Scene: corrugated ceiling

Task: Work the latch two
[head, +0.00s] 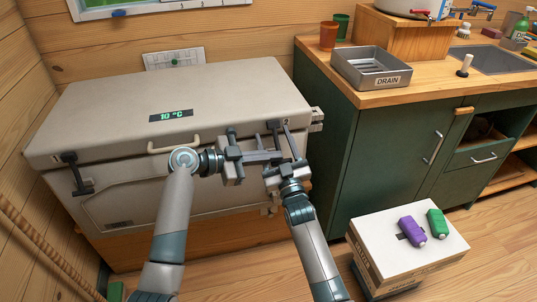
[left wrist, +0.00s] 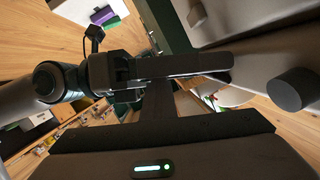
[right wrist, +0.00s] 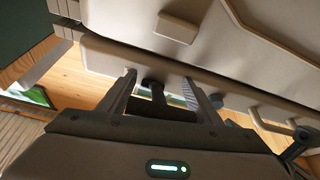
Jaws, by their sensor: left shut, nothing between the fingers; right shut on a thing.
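The large cream chest has a dark latch (head: 73,172) at its front left, standing over the lid seam. The other dark latch (head: 273,126), at the front right by the number 2, is partly hidden by my grippers. My right gripper (head: 287,150) is at this right latch; in the right wrist view its fingers stand either side of a dark latch part (right wrist: 154,90). My left gripper (head: 270,157) is shut and empty, pointing right across the chest front close to the right gripper. Its shut fingers show in the left wrist view (left wrist: 190,66).
The chest lid (head: 210,92) is down, with a 10 °C display and a cream front handle (head: 173,145). A green cabinet (head: 365,150) stands close on the right. A white box (head: 370,240) bearing purple and green items stands at front right.

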